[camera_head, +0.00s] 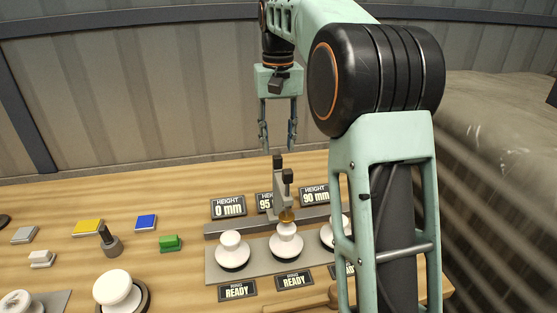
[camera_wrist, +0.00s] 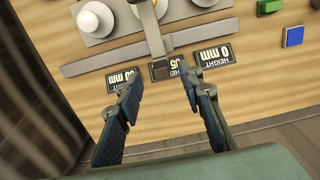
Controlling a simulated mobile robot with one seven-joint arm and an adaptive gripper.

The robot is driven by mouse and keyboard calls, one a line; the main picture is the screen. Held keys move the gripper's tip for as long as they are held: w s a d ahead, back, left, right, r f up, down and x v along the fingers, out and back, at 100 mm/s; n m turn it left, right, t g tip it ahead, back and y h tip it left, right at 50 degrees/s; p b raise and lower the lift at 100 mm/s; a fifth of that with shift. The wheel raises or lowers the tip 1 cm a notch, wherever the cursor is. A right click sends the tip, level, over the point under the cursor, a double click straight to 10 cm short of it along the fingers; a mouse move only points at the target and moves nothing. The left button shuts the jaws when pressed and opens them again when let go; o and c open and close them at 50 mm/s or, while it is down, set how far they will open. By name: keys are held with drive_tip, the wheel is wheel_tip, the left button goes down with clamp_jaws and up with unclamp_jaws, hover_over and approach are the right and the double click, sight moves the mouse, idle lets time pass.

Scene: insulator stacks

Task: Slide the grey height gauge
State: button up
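The grey height gauge (camera_head: 280,187) stands upright on a long grey rail (camera_head: 225,229) behind a row of white insulator stacks. It has dark knobs at its top, and a brass-coloured tip (camera_head: 286,216) is over the middle insulator (camera_head: 286,240). In the wrist view the gauge (camera_wrist: 153,35) crosses the rail (camera_wrist: 105,62), beyond my fingertips. My gripper (camera_head: 278,148) is open and empty, above and behind the gauge. Its two fingers are apart in the wrist view (camera_wrist: 162,80), with bare table and height signs below.
A sign reading 0 mm (camera_head: 228,207) and a 90 mm sign (camera_head: 314,195) stand behind the rail; a middle sign is partly hidden by the gauge. The left insulator (camera_head: 232,247) stands on a grey plate (camera_head: 217,274). Coloured blocks, including a green one (camera_head: 170,243), lie at left. My arm hides the right side.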

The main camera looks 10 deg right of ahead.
sight(277, 158)
wheel_tip(277, 158, down, 5)
drive_tip(key=shift+f, duration=0.15)
clamp_jaws()
idle(0.4)
drive_tip(key=shift+a, duration=0.1)
